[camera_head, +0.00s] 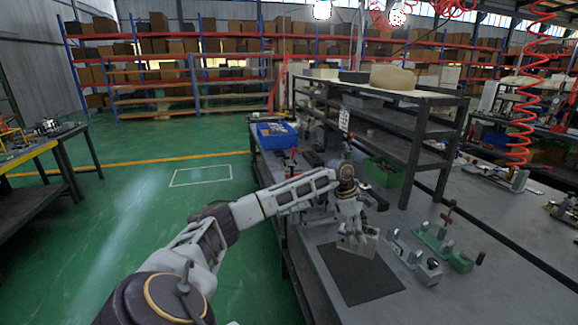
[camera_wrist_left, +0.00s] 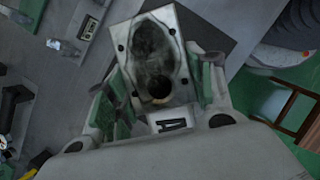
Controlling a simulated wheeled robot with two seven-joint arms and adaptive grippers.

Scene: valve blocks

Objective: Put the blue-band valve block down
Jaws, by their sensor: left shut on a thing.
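My left gripper (camera_head: 355,229) is shut on a grey metal valve block (camera_head: 357,243), over the far end of a dark mat (camera_head: 362,278) on the grey workbench. I cannot tell whether the block touches the mat. In the left wrist view, the block's pale face (camera_wrist_left: 177,87) shows a dark worn patch, small corner holes and one larger hole. It sits tilted between the green-padded fingers of the left gripper (camera_wrist_left: 160,95). No blue band can be made out on the block. My right gripper is not in view.
To the right of the mat stand a grey fixture (camera_head: 411,257) and a green fixture (camera_head: 442,246). A green bin (camera_head: 384,172), a blue bin (camera_head: 273,136) and a dark shelf rack (camera_head: 392,128) are farther back. The near part of the mat is clear.

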